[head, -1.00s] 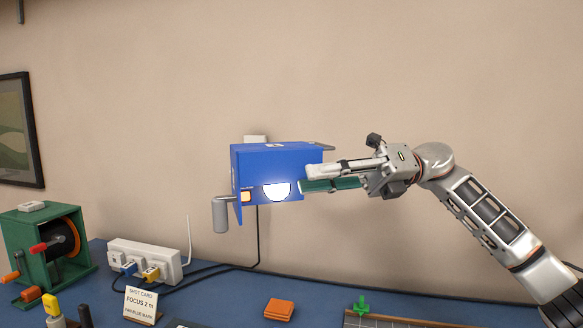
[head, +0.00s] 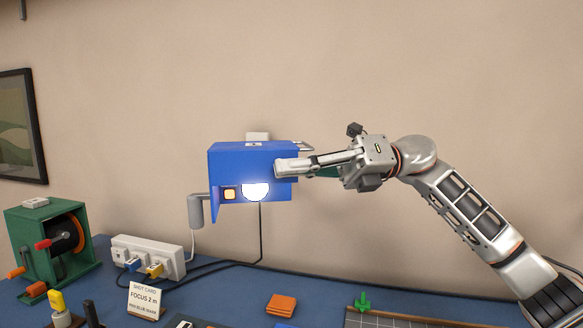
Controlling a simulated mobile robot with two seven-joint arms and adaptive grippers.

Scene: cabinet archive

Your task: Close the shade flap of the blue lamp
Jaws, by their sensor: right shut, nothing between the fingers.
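The blue lamp (head: 236,165) is a blue box held up in front of the wall, with its white bulb (head: 256,191) lit at the lower front. An orange square (head: 229,194) sits left of the bulb, and a narrow blue plate hangs at the left edge. My right gripper (head: 281,168) is shut and empty, its tip over the right part of the lamp's front; contact cannot be told. A dark green strip (head: 326,172) shows below my right gripper, mostly hidden; whether it is the shade flap is unclear. My left gripper is out of view.
Below are a white power strip (head: 146,257), a shot card (head: 143,301), an orange block (head: 281,305) and a green cross (head: 363,301). A green crank box (head: 24,240) stands left. The wall area above is clear.

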